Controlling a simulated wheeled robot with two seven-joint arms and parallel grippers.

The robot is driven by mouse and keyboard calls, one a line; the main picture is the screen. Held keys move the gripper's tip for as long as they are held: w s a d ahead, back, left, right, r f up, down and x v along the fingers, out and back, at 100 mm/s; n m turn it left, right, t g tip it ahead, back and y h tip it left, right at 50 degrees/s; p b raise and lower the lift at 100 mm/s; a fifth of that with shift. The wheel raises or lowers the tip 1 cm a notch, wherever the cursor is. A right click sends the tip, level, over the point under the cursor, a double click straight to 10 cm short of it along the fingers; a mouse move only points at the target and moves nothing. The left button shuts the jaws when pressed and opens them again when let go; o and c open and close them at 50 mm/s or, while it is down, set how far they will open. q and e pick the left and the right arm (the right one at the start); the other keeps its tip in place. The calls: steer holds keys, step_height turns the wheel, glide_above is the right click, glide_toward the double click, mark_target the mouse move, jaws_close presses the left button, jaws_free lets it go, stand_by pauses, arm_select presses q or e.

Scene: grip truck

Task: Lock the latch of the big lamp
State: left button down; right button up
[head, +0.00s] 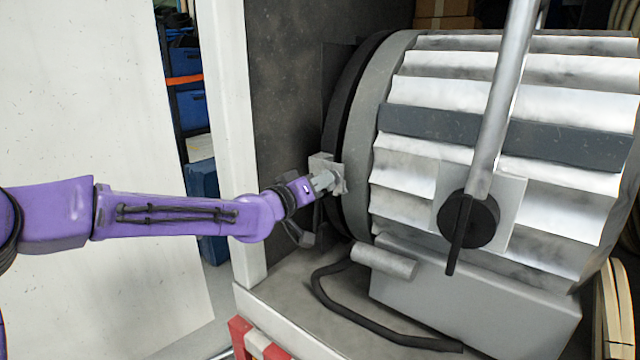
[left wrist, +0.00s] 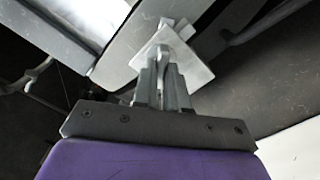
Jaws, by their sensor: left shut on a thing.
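The big lamp (head: 500,140) is a large ribbed silver drum with a grey front ring, lying on its side. Its latch (head: 326,164) is a small light grey plate with a protruding piece at the left edge of the ring. My left gripper (head: 330,182) reaches in from the left and is shut on the latch, partly covering it. In the left wrist view the fingers (left wrist: 165,82) close at the square latch plate (left wrist: 178,55); the exact part between the fingertips is hard to make out. My right gripper is not in view.
A metal yoke arm (head: 505,90) with a black knob (head: 468,220) stands in front of the drum's side. A black cable (head: 345,312) lies on the shelf below. A white post (head: 232,130) and dark wall are behind my left arm.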

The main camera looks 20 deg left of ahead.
arm_select(q)
steer(key=shift+d+r+m+b, duration=0.15)
steer(key=shift+m+b, duration=0.8)
steer(key=shift+m, duration=0.65)
steer(key=shift+r+m+b, duration=0.15)
steer(key=shift+m+b, duration=0.75)
steer(key=shift+m, duration=0.7)
